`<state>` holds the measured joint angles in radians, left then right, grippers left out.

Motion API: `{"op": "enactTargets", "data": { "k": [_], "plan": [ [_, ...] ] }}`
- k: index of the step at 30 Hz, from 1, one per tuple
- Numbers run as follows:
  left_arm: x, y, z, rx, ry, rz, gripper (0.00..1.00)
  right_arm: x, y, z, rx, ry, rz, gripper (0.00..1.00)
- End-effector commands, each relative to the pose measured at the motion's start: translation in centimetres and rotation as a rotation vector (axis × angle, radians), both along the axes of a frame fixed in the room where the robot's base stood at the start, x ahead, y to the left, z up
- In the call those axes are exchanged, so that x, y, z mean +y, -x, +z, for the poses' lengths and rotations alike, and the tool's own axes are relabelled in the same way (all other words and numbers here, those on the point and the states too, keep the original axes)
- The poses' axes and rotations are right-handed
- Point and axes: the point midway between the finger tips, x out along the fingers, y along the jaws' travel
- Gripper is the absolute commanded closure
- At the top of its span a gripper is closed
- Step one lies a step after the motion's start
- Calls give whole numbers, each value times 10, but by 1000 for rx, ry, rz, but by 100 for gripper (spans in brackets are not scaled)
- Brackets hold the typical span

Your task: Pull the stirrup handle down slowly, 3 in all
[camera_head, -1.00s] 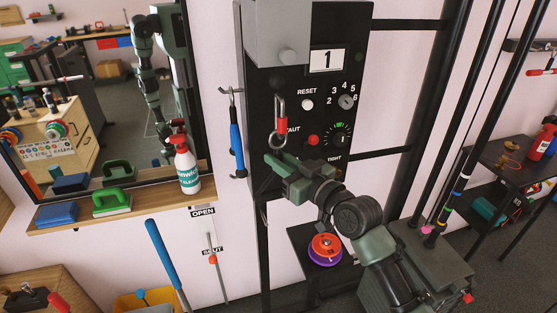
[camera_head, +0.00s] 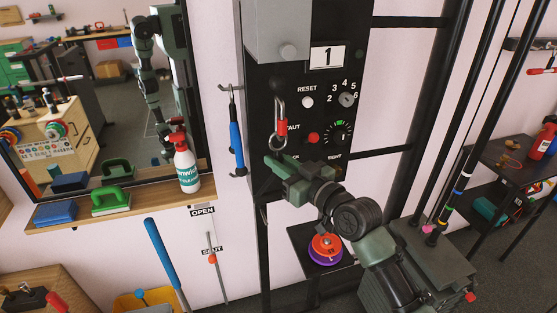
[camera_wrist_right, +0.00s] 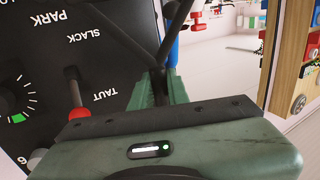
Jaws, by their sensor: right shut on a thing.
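The dark stirrup handle (camera_wrist_right: 163,40) shows in the right wrist view as a V-shaped frame rising from between my fingers; its grip is largely hidden by them. My right gripper (camera_head: 272,167) is shut on it in front of the black panel, also seen in the right wrist view (camera_wrist_right: 160,88). In the head view a metal carabiner with a red sleeve (camera_head: 282,127) hangs just above the gripper. The counter (camera_head: 327,57) on the panel reads 1. My left gripper is not directly in view.
A spray bottle (camera_head: 187,168) stands on the mirror shelf.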

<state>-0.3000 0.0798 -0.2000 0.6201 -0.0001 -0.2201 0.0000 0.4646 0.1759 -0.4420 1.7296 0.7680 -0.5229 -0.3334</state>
Motion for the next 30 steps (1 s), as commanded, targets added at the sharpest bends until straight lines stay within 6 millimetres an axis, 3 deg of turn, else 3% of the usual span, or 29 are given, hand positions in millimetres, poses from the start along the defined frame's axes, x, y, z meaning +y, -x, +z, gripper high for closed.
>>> {"op": "enactTargets", "data": {
  "k": [1,11,19,30],
  "plan": [
    [0,0,-5,0,0,0,48,0,0,-11,10,7,2,100],
    [0,0,-5,0,0,0,48,0,0,-11,10,7,2,100],
    [0,0,-24,0,0,0,48,1,1,-34,11,8,2,100],
    [0,0,-24,0,0,0,48,0,0,-35,10,8,2,100]
  ]
}}
